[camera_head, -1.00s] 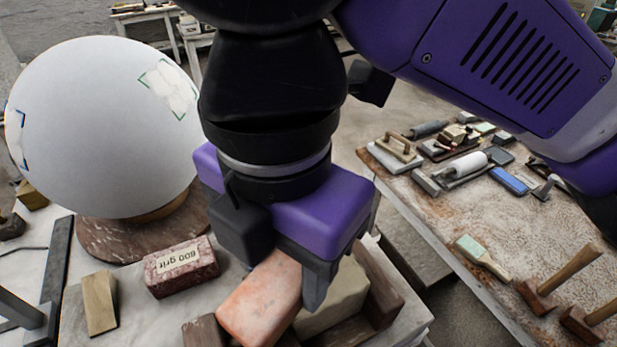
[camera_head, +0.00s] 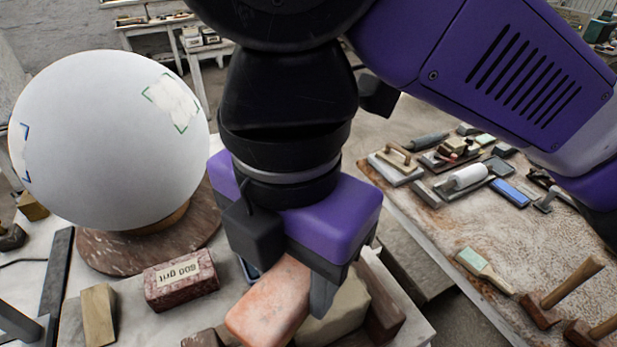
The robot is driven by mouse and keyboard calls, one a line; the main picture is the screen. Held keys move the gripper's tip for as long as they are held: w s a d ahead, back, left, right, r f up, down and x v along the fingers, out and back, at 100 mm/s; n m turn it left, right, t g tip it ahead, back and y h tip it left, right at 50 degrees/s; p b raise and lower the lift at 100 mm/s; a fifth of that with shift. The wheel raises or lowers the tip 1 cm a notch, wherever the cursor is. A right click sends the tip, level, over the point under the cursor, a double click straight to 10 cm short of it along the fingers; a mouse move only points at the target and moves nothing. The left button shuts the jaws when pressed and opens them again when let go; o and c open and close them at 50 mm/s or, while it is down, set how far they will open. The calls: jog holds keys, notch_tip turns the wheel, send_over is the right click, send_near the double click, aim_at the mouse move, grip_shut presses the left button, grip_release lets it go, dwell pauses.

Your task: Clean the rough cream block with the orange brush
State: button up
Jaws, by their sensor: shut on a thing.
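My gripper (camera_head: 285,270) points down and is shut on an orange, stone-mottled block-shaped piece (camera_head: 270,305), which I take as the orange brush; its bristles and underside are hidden. The rough cream block (camera_head: 338,312) sits just right of and behind the brush, partly hidden by a gripper finger. The brush overlaps the cream block's left part in the picture; I cannot tell whether they touch.
A red speckled "600 grit" block (camera_head: 181,281) and a wooden block (camera_head: 99,314) lie to the left. A large white sphere (camera_head: 108,140) stands behind on a round base. The right table (camera_head: 440,225) holds tools.

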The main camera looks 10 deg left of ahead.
jog(key=shift+w+d, duration=0.3)
jog(key=shift+w, duration=0.2)
jog(key=shift+w+d, duration=0.25)
jog(key=shift+w, duration=0.25)
jog(key=shift+s, duration=0.1)
jog(key=shift+s+a, duration=0.35)
jog(key=shift+s, duration=0.3)
jog(key=shift+s+a, duration=0.4)
jog(key=shift+s, duration=0.2)
jog(key=shift+s+a, duration=0.35)
jog(key=shift+s, duration=0.3)
jog(key=shift+w+d, duration=0.35)
jog(key=shift+w, duration=0.3)
jog(key=shift+w+d, duration=0.4)
jog(key=shift+w, duration=0.3)
jog(key=shift+w+d, duration=0.35)
jog(key=shift+w, duration=0.3)
jog(key=shift+s, duration=0.1)
